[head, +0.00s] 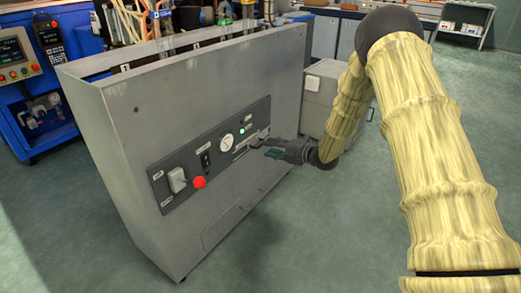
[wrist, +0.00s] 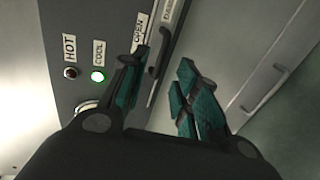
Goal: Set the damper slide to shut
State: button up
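The damper slide's dark slot and bar (wrist: 168,45) run along the edge of the control panel, beside an OPEN label (wrist: 139,33). In the head view the damper area (head: 252,141) is at the right end of the panel on the grey cabinet. My gripper (wrist: 160,75) has teal fingers, spread apart, with nothing clearly held between them. Its left finger is close to the slide's lower end and partly hides it. The slide's exact position and any contact are hard to tell. In the head view my gripper (head: 270,153) is just in front of the panel's right end.
The panel has a round gauge (head: 225,141), a red button (head: 199,182) and a grey switch (head: 177,179). A grey cupboard (head: 318,98) stands behind my gripper.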

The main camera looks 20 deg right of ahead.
aim_at(260, 145)
jog(key=shift+b+x, duration=0.9)
jog(key=shift+x, duration=2.05)
jog(key=shift+c, duration=0.5)
jog(key=shift+s, duration=0.1)
grip_shut()
